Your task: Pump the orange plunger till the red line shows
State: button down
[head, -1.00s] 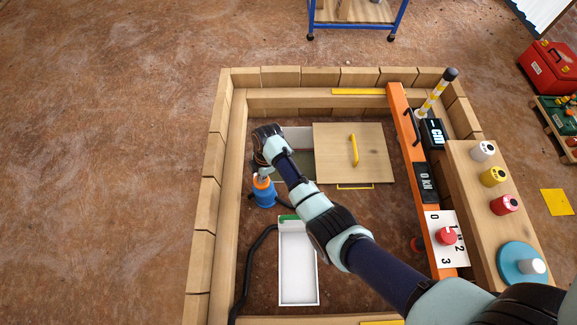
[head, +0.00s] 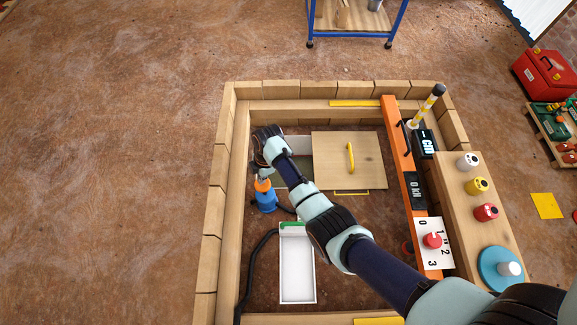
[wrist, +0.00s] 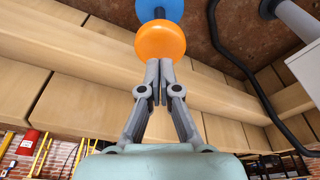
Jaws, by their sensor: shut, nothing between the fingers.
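The orange plunger (head: 263,185) is a round cap on top of the blue pump body (head: 267,201), which stands inside the timber frame. In the wrist view the orange plunger (wrist: 160,41) is a wide disc, with a dark rod and the blue body (wrist: 158,8) behind it. My gripper (wrist: 158,66) is shut and empty, its fingertips at the disc's near edge; I cannot tell if they touch it. In the head view my gripper (head: 262,171) is just above the plunger and partly hidden by the wrist. I cannot make out a red line.
A wooden lid (head: 335,170) with a yellow handle lies beside the pump. A white tray (head: 297,295) is below it in the picture. A black hose (head: 249,270) runs along the left inside. An orange beam (head: 408,190) with gauges stands at right.

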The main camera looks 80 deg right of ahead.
jog(key=shift+f, duration=0.1)
notch_tip(320, 180, up, 6)
jog(key=p, duration=0.6)
dwell(0.6)
